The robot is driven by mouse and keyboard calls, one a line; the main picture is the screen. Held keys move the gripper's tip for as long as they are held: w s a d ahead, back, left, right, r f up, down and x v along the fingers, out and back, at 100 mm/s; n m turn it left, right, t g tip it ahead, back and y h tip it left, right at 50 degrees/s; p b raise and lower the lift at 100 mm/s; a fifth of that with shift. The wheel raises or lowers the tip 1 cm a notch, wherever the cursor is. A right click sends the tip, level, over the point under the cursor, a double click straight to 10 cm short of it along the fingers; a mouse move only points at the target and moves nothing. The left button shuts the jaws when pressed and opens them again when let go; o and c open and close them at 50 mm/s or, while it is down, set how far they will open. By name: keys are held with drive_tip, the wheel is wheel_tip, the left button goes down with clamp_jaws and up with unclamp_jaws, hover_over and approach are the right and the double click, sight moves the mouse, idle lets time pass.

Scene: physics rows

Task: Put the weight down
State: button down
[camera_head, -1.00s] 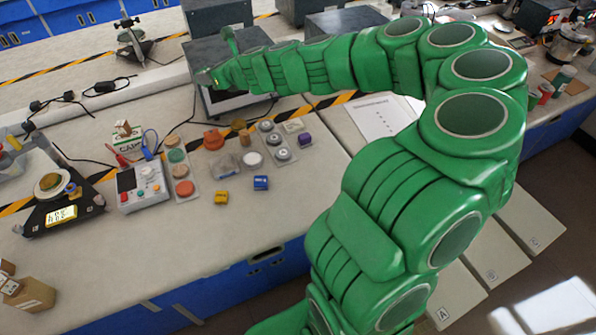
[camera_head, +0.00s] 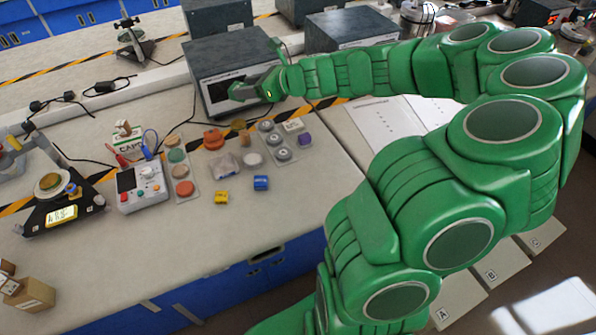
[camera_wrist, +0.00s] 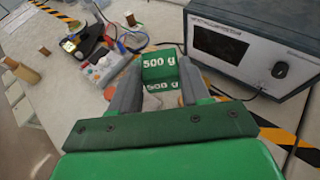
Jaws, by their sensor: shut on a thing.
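The weight (camera_wrist: 159,66) is a green block marked "500 g". In the wrist view it sits between the two grey fingers of my gripper (camera_wrist: 158,80), which is shut on it. In the head view my gripper (camera_head: 250,91) is at the end of the green arm, in front of the grey instrument box with a dark window. The weight is hard to make out there. In the wrist view the weight appears raised above the bench, with bench items showing beyond it.
The grey instrument box (camera_head: 231,64) stands close behind my gripper. A scale (camera_head: 62,207), a control box (camera_head: 139,187) and trays of discs (camera_head: 181,176) stand to the left. The bench front (camera_head: 160,245) is clear.

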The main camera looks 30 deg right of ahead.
drive_tip(key=s+d+r+n+g+y, duration=0.1)
drive_tip(key=s+d+n+g+y, duration=0.2)
drive_tip(key=s, duration=1)
drive_tip(key=s+d+n+g+y, duration=0.15)
drive_tip(key=s+d, duration=0.25)
drive_tip(key=s, duration=0.9)
wheel_tip(320, 180, down, 10)
drive_tip(key=shift+n+g+h, duration=0.25)
drive_tip(key=shift+h, duration=0.2)
drive_tip(key=w+d+f, duration=0.1)
drive_tip(key=w+f, duration=0.2)
drive_tip(key=w, duration=0.1)
drive_tip(key=w+d+f, duration=0.1)
drive_tip(key=w+f, duration=0.1)
drive_tip(key=w, duration=0.2)
drive_tip(key=w+d+f, duration=0.2)
drive_tip(key=w+f, duration=0.1)
drive_tip(key=w, duration=0.1)
drive_tip(key=shift+w+f, duration=0.3)
drive_tip(key=shift+w+d+f, duration=0.25)
drive_tip(key=shift+w+f, duration=0.45)
drive_tip(key=shift+f, duration=1.6)
